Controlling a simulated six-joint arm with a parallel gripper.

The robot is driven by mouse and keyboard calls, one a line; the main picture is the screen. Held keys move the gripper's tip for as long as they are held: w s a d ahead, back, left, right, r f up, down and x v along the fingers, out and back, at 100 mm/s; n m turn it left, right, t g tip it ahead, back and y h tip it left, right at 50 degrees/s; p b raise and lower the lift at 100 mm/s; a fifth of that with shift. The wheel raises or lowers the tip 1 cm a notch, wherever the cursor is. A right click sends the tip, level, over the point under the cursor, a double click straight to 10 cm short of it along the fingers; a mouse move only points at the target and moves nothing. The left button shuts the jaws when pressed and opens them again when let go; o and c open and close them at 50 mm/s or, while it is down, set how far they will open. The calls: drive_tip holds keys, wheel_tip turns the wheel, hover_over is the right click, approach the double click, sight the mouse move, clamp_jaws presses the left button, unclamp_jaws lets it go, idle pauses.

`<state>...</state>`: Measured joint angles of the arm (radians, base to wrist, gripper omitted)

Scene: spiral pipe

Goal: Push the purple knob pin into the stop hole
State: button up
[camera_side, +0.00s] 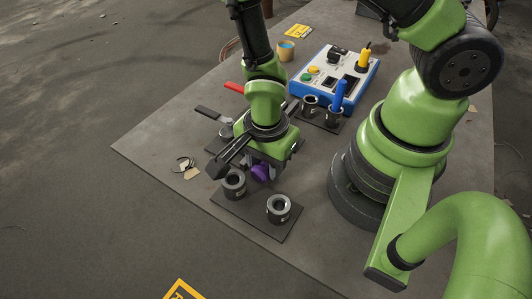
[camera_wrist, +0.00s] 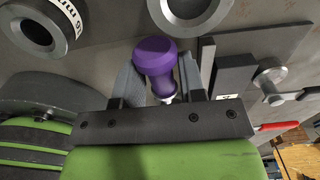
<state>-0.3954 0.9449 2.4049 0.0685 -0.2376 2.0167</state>
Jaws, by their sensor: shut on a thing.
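The purple knob pin (camera_side: 260,173) is held in my gripper (camera_side: 262,163) above the dark plate at the front of the table. In the wrist view the purple knob (camera_wrist: 155,54) sits between the two grey fingers of my gripper (camera_wrist: 160,72), which are shut on it. A short metallic part shows below the knob; the rest of the pin is hidden. Two grey round collars with dark holes, the left one (camera_side: 234,184) and the right one (camera_side: 279,208), stand on the plate (camera_side: 250,217) close to the knob. I cannot tell which hole is the stop hole.
Behind are a second plate with collars and an upright blue handle (camera_side: 340,95), and a blue-white control box (camera_side: 334,77). A red-handled tool (camera_side: 233,87) and a dark-handled tool (camera_side: 213,117) lie left. The table's left front corner is mostly clear.

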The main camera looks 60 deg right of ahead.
drive_tip(key=shift+f, duration=0.1)
drive_tip(key=o, duration=1)
drive_tip(key=shift+r, duration=5)
drive_tip(key=shift+r, duration=0.15)
drive_tip(key=s+d+r+n+t, duration=0.1)
drive_tip(key=r+n+t, duration=0.1)
drive_tip(key=r+n, duration=0.2)
drive_tip(key=s+d+r+n+t+y, duration=0.1)
drive_tip(key=r+n, duration=0.3)
drive_tip(key=r, duration=0.5)
drive_tip(key=s+d+r+n+t+y, duration=0.1)
drive_tip(key=s+d+r+n+t, duration=0.1)
drive_tip(key=d+r+n+t, duration=0.1)
wheel_tip(320, 180, up, 3)
drive_tip(key=shift+r+n+t, duration=0.2)
drive_tip(key=shift+n+t, duration=0.3)
drive_tip(key=shift+n, duration=0.6)
drive_tip(key=shift+s+d+r+n, duration=0.1)
drive_tip(key=shift+s+r+n, duration=0.1)
drive_tip(key=shift+s+n, duration=0.15)
drive_tip(key=c, duration=0.3)
